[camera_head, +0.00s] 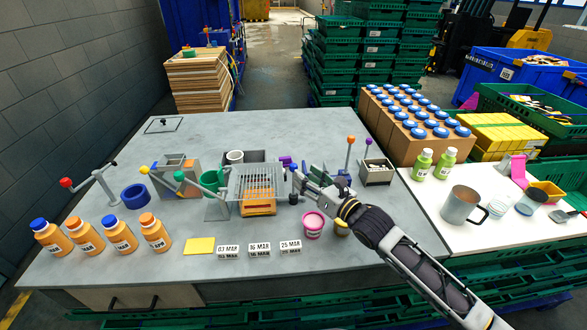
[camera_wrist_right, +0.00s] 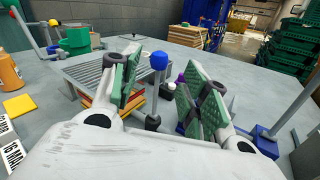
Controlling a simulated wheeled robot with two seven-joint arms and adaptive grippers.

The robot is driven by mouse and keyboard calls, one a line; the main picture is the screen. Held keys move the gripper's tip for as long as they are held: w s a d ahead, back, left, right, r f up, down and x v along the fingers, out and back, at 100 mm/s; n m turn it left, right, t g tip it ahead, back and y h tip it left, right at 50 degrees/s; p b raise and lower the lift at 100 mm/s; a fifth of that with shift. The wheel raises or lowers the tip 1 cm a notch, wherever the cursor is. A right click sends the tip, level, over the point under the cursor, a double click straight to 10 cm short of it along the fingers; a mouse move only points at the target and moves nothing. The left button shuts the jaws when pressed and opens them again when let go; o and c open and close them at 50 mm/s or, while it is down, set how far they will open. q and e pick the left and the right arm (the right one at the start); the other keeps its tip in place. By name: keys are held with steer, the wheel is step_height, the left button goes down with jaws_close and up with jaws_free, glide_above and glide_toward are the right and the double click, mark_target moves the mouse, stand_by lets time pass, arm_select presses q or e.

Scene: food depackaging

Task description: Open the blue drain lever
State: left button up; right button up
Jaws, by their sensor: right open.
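In the right wrist view the blue knob (camera_wrist_right: 159,60) shows between the two green-padded fingers, apart from both. My right gripper (camera_head: 303,180) reaches in from the lower right and is open and empty beside the knob. In the right wrist view its fingertips (camera_wrist_right: 160,80) are spread on both sides of the post. Exact depth between pads and lever is hard to tell. My left gripper is not in view.
An orange-knobbed lever (camera_head: 350,140) stands right of the gripper. A pink tub (camera_head: 313,224) sits close in front of it. Orange bottles (camera_head: 120,234) line the table's left front.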

mark_target(293, 167)
steer(key=b+x, duration=0.1)
steer(key=x, duration=0.4)
steer(key=shift+w+a, duration=0.45)
steer(key=shift+w, duration=0.2)
steer(key=shift+c, duration=0.5)
steer(key=c, duration=0.5)
jaws_close()
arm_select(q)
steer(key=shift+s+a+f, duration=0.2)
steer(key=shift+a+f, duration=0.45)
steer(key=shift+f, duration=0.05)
